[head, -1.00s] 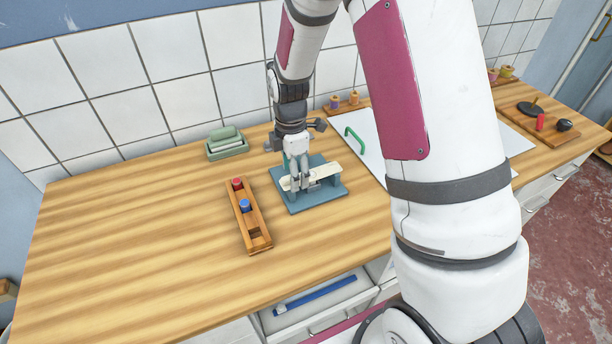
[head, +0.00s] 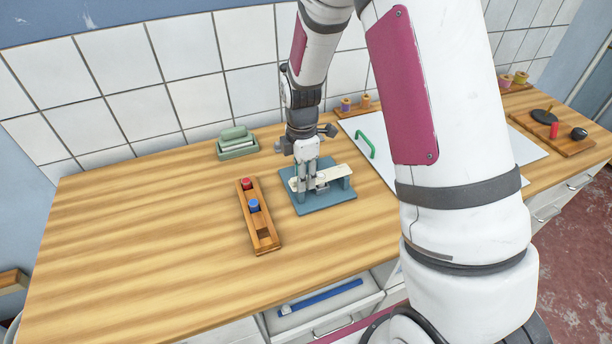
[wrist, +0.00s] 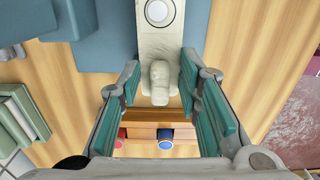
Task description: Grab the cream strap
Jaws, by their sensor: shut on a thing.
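The cream strap (head: 333,174) lies across a blue-grey stand (head: 322,204) on the wooden worktop. In the wrist view the strap (wrist: 160,42) runs down from the top edge, with a round pale disc (wrist: 160,12) on it and a rounded knob at its near end. My gripper (head: 311,188) points down at the strap's left part in the head view. The fingers partly hide the strap in the head view.
A wooden rack (head: 265,235) with a red and a blue piece stands just left of the stand. A white board (head: 390,150) with a green handle lies to the right. The left worktop is clear.

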